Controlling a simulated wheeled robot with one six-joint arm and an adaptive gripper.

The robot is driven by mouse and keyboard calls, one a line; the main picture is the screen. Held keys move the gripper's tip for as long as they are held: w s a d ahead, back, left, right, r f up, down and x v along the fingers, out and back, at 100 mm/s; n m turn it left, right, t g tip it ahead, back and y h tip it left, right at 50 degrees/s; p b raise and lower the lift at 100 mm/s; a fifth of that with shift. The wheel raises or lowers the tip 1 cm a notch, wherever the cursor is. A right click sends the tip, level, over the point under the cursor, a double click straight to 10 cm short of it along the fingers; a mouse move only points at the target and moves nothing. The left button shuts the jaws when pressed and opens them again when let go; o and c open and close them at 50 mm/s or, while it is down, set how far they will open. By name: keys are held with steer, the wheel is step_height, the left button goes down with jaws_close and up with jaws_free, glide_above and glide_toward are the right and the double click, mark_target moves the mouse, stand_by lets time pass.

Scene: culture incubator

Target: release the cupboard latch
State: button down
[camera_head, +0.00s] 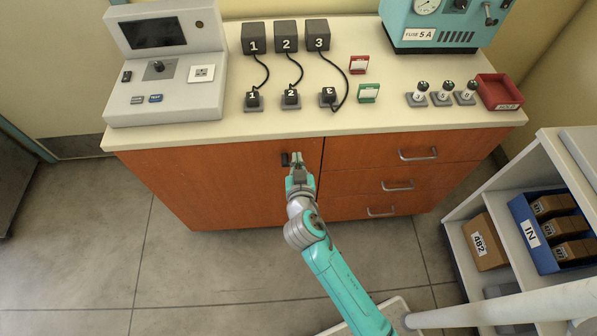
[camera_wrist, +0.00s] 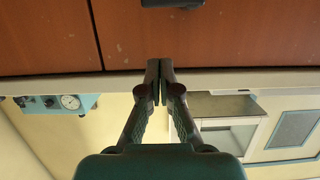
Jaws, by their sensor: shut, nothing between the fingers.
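The cupboard (camera_head: 220,180) has a reddish-brown wooden front under a cream counter. A small dark latch (camera_head: 285,159) sits on its door near the top right edge. A dark piece that looks like the latch also shows at the top edge of the wrist view (camera_wrist: 172,3), partly cut off. My gripper (camera_head: 297,156) is shut and empty, just right of the latch in the head view. In the wrist view its fingertips (camera_wrist: 160,68) are together, apart from the dark piece, near the counter edge. Contact with the door cannot be told.
Drawers with metal handles (camera_head: 418,154) are right of the door. The counter (camera_head: 210,132) above holds a grey console (camera_head: 165,60), numbered blocks and a red tray (camera_head: 498,92). A shelf unit (camera_head: 545,150) with boxes stands right. Floor left of the cupboard is clear.

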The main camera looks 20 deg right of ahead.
steer(key=shift+x, duration=0.9)
step_height(320, 180, down, 4)
steer(key=shift+s+f, duration=0.1)
